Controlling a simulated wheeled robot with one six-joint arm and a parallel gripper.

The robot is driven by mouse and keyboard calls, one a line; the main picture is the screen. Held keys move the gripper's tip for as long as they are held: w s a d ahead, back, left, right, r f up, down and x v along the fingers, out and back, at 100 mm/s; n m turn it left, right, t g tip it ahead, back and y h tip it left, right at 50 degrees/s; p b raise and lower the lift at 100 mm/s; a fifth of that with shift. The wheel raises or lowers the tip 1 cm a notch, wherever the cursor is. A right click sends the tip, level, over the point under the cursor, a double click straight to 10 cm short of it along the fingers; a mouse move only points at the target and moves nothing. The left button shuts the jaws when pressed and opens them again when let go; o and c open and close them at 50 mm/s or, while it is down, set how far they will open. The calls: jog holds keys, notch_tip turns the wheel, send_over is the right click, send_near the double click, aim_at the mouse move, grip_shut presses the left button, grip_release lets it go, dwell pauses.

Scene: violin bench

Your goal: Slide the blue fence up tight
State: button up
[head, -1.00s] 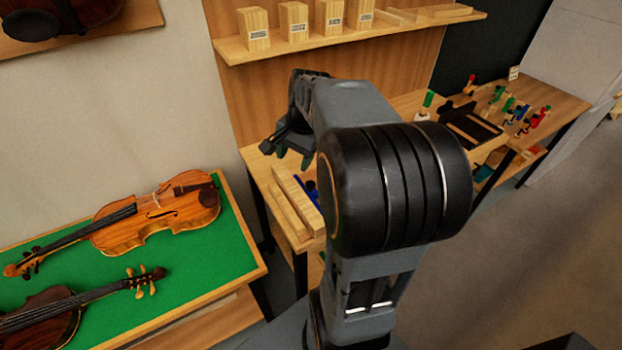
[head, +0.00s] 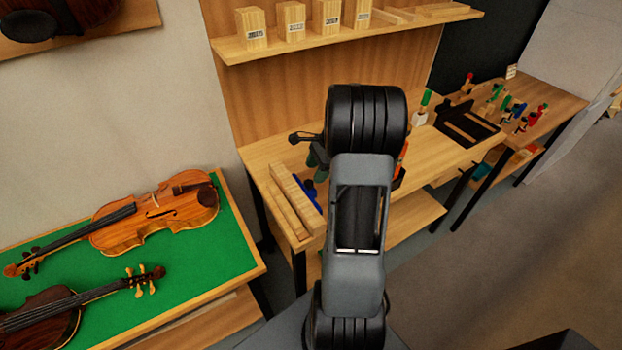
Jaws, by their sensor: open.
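The blue fence (head: 308,190) shows as a small blue piece on the wooden bench (head: 262,160), to the right of two long pale wood strips (head: 295,200). Part of it is hidden behind my arm, and I cannot tell how large any gap to the strips is. My gripper (head: 315,161) is above the bench, farther back than the visible part of the fence. Its dark green fingers are partly hidden by my arm. It is open and appears not to touch the fence.
A shelf (head: 350,39) with several wood blocks hangs above the bench. A green table (head: 214,254) with violins stands at the left. A black tray (head: 466,127), a green-topped bottle (head: 421,108) and several colored clamps (head: 520,112) are to the right.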

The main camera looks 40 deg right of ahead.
aim_at(309, 182)
jog(key=shift+x, duration=2.2)
grip_shut()
